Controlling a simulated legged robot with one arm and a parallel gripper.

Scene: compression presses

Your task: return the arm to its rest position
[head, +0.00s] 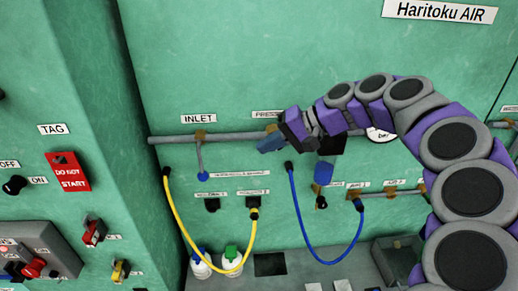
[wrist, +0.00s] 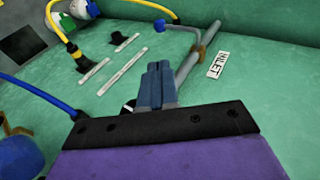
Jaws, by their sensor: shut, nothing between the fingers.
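My arm (head: 458,140) is purple and grey and curves in from the right side of the head view, reaching left across the green press panel. My gripper (head: 270,144) is at its end, in front of the pipe below the "PRESS" label, which the arm partly covers. In the wrist view the blue-grey fingers (wrist: 155,83) are together with nothing between them. They appear near the grey pipe, and I cannot tell whether they touch it.
The grey inlet pipe (head: 175,139) has a blue-handled valve (head: 202,174). A yellow hose (head: 183,228) and a blue hose (head: 303,222) hang below. White bottles (head: 231,262) stand on the ledge. A red "DO NOT START" tag (head: 68,172) is on the left panel.

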